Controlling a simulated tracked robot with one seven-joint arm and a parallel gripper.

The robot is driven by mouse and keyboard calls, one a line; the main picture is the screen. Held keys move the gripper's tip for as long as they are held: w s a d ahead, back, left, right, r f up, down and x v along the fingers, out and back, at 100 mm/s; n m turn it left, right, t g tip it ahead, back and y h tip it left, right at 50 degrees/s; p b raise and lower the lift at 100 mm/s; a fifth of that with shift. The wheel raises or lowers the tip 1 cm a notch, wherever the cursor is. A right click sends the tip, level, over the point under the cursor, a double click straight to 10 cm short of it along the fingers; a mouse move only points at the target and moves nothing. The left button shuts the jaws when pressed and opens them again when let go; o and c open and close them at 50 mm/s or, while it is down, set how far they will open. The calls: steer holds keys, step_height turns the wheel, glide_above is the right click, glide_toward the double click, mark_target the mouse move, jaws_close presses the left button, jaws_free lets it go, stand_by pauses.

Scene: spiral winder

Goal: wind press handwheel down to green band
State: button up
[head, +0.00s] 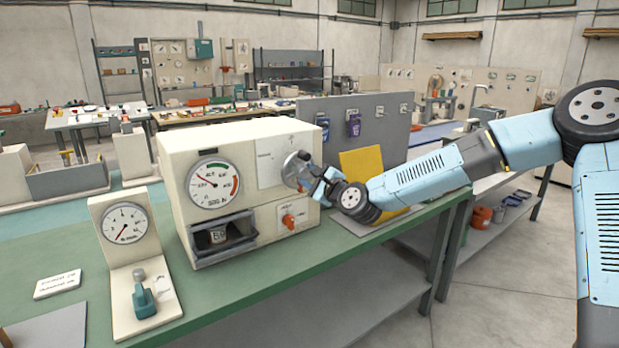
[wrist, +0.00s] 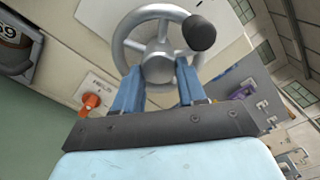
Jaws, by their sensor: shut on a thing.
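The press is a cream box (head: 240,140) on the green bench. Its round gauge (head: 213,183) has a green band at the top and a red band at the right; the needle seems to point to the upper left, short of the green. The silver handwheel (head: 297,170) is on the press front, right of the gauge. In the wrist view the handwheel (wrist: 143,32) shows spokes and a dark knob (wrist: 199,33) at upper right. My gripper (wrist: 159,72) has its blue fingers shut on the handwheel's lower part, around its hub area. In the head view my gripper (head: 322,183) partly hides the wheel.
An orange switch (head: 288,221) is below the wheel. An open bay (head: 222,238) holds a small weight-like cylinder. A second gauge stand (head: 127,225) with a teal-handled valve is at the left. A yellow panel (head: 365,172) stands behind my wrist.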

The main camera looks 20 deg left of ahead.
steer(key=shift+d+f, duration=0.15)
steer(key=shift+f, duration=0.1)
steer(key=o, duration=0.8)
steer(key=shift+w, duration=0.1)
steer(key=shift+o, duration=1.3)
steer(key=shift+r, duration=0.1)
steer(key=v, duration=1.3)
steer(key=shift+s+d, duration=0.25)
